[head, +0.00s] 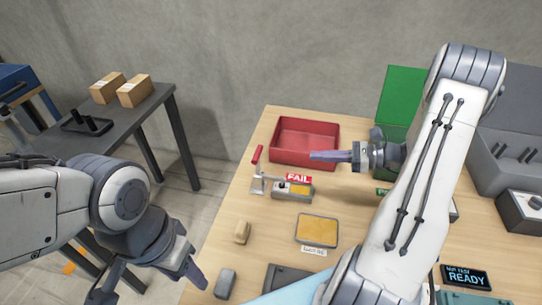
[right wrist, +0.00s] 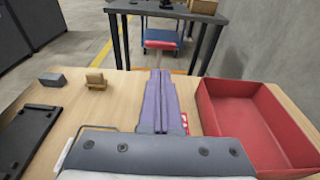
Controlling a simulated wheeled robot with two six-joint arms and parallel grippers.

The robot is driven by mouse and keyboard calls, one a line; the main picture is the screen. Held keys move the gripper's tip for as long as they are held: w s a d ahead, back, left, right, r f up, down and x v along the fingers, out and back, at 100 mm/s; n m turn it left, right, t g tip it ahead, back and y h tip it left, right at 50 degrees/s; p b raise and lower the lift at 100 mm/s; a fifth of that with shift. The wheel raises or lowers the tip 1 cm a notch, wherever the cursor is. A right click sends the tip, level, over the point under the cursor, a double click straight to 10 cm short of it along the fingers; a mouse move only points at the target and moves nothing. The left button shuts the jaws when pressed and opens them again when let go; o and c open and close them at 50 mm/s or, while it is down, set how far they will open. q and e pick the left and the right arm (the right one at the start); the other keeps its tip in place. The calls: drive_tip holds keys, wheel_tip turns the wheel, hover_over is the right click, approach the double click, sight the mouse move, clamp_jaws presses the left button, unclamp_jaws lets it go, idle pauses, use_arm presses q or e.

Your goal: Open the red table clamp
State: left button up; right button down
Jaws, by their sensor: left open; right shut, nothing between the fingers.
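The red table clamp's handle (head: 257,155) stands nearly upright, leaning slightly, above its metal base (head: 258,183) near the table's left edge in the head view. In the right wrist view the red handle (right wrist: 164,45) shows just beyond my fingertips; its lower part is hidden by the fingers. My right gripper (head: 314,156) is shut and empty, pointing left toward the handle, with a gap between them in the head view. It also fills the middle of the right wrist view (right wrist: 160,78). My left gripper (head: 150,281) is open and empty at the lower left.
A red bin (head: 304,153) stands behind. A yellow-topped tray (head: 317,229), a tan block (head: 242,231) and a grey block (head: 225,283) lie nearer. A dark side table (head: 135,112) stands left.

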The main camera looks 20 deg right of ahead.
drive_tip(key=b+x, duration=0.1)
drive_tip(key=x, duration=1.3)
